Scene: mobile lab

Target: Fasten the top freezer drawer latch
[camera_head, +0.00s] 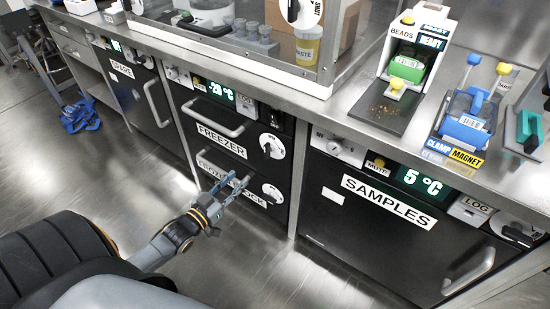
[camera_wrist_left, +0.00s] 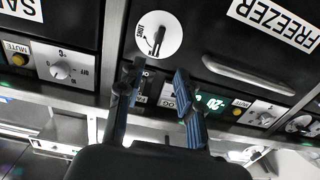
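The top freezer drawer, labelled FREEZER (camera_head: 221,139), looks closed, with a bar handle (camera_head: 213,118) above its label. Its latch (camera_head: 272,146) is a white disc with a dark turning handle, at the drawer's right end. In the left wrist view, which is upside down, the latch (camera_wrist_left: 158,36) shows beyond the fingertips, its handle nearly upright and slightly tilted. My left gripper (camera_head: 236,182) is open and empty, in front of the lower FROZEN STOCK drawer, below and left of the latch. Its spread fingers also show in the left wrist view (camera_wrist_left: 158,80), apart from the latch. My right gripper is not in view.
The lower drawer has a similar latch (camera_head: 273,193). The SAMPLES unit (camera_head: 385,205) stands to the right and the SPARE unit (camera_head: 136,88) to the left. The steel counter (camera_head: 300,102) overhangs above. A blue heap (camera_head: 80,116) lies on the floor at left.

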